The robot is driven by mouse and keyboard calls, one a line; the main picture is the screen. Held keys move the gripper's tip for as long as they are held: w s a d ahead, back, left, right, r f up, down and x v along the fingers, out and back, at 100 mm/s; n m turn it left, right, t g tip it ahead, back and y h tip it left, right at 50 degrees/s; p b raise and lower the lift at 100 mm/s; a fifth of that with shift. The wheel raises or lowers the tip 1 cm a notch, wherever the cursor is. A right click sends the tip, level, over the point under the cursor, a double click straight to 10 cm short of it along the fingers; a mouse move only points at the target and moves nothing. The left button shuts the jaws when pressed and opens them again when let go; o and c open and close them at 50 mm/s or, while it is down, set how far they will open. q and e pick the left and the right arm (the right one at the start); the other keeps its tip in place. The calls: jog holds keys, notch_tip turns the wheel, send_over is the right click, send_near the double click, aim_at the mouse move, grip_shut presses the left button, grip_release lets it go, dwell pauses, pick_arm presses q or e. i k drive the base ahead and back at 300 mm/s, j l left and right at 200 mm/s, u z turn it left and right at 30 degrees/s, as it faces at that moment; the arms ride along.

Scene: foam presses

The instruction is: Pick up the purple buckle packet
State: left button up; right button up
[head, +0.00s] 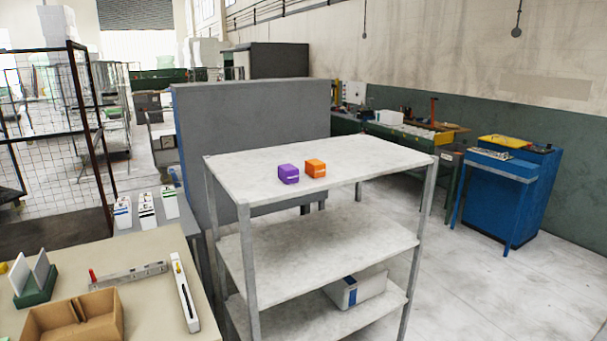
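The purple buckle packet (288,174) is a small box with a pale label. It sits on the top board of a grey shelf rack (375,155), near the front edge and left of the middle. An orange packet (315,168) of similar size stands close to its right and slightly further back. Neither of my grippers shows in the head view.
A white box with a blue mark (355,289) lies on the rack's bottom board. A bench (150,308) at lower left holds a cardboard box (73,318). A grey panel (250,125) stands behind the rack. Floor right of the rack is clear.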

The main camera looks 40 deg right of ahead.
aim_at(288, 173)
jog(key=z, duration=1.1)
